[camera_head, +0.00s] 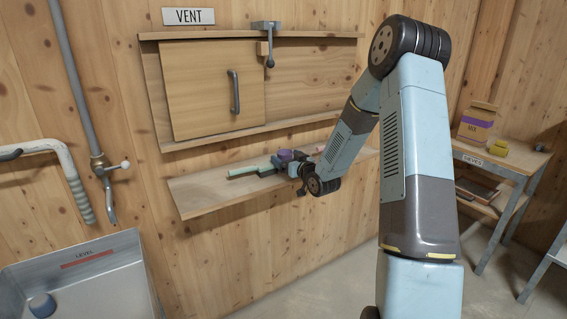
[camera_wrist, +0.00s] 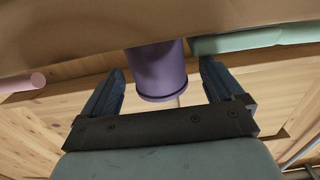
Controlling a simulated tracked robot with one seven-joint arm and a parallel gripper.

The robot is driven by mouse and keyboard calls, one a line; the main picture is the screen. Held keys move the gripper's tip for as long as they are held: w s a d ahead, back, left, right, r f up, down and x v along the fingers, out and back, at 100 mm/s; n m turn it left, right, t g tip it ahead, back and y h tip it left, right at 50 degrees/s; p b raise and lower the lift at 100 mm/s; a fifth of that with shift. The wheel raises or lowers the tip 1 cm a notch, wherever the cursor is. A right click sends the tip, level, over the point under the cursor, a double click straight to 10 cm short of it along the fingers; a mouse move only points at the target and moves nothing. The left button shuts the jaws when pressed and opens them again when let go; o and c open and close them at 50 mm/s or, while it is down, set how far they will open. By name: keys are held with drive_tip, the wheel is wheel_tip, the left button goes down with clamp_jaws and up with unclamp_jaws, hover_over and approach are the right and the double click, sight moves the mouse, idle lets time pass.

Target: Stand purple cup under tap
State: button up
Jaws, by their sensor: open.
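The purple cup (camera_head: 286,155) is on the wooden wall shelf (camera_head: 200,193), partly hidden by my gripper (camera_head: 281,163). In the wrist view the purple cup (camera_wrist: 160,72) is between my two open fingers, with a gap visible on each side. The fingers are not closed on it. The tap (camera_head: 108,187) is on the left wall, at the foot of a grey pipe, with its spout pointing down. Below it is a grey metal trough (camera_head: 85,263) marked LEVEL.
A green bar (camera_head: 250,171) lies left of the cup and a pink rod (camera_head: 320,149) lies right of it. A vent hatch (camera_head: 212,88) with a handle is above the shelf. A curved pipe (camera_head: 60,160) juts out left of the tap. A blue object (camera_head: 42,304) is in the trough.

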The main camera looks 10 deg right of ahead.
drive_tip(key=shift+x, duration=1)
